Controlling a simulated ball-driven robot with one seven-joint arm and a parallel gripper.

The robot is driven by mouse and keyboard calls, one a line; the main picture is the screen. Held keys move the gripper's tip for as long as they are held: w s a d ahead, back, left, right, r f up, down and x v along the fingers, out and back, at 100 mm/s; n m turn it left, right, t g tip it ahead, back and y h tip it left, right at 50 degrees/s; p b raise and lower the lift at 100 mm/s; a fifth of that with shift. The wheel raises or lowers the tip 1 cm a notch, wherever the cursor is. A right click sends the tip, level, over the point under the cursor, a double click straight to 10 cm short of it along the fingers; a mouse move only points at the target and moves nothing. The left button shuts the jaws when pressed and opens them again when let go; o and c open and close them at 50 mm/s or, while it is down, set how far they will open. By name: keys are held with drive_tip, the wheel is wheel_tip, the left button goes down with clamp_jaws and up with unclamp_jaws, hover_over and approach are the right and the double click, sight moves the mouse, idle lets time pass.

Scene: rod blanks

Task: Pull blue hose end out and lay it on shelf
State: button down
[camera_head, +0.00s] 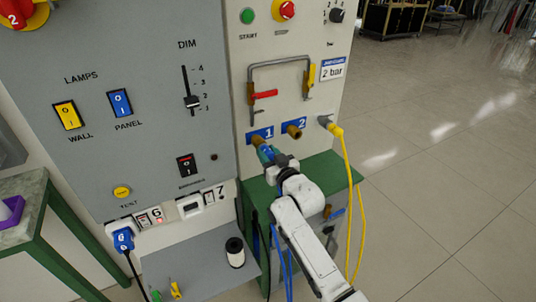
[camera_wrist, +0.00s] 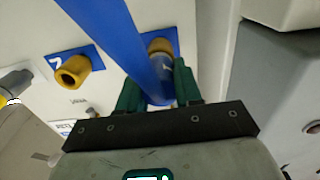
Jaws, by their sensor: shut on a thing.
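My gripper (camera_head: 266,154) is at brass port 1 on the light panel, with its fingers around the blue hose end. In the wrist view my gripper (camera_wrist: 158,88) has its dark green fingers on either side of the hose end, shut on it. The blue hose (camera_wrist: 115,35) crosses the wrist view from the top down to the fingers, and hangs below my arm in the head view (camera_head: 281,255). A grey shelf (camera_head: 205,284) juts out at the lower left.
Brass port 2 (camera_head: 294,128) is empty. A yellow hose (camera_head: 348,175) is plugged in to its right and hangs down. A green-topped stand (camera_head: 335,168) is below the ports.

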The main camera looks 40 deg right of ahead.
drive_tip(key=shift+p+v, duration=0.7)
drive_tip(key=shift+v, duration=0.5)
drive_tip(key=shift+v, duration=1.25)
drive_tip(key=shift+s+b, duration=0.1)
drive_tip(key=shift+b, duration=0.2)
drive_tip(key=shift+s+a+f+b, duration=0.15)
drive_tip(key=shift+s+b, duration=0.35)
drive_tip(key=shift+s, duration=0.15)
drive_tip(key=shift+b+v, duration=1.3)
drive_tip(key=shift+v, duration=0.95)
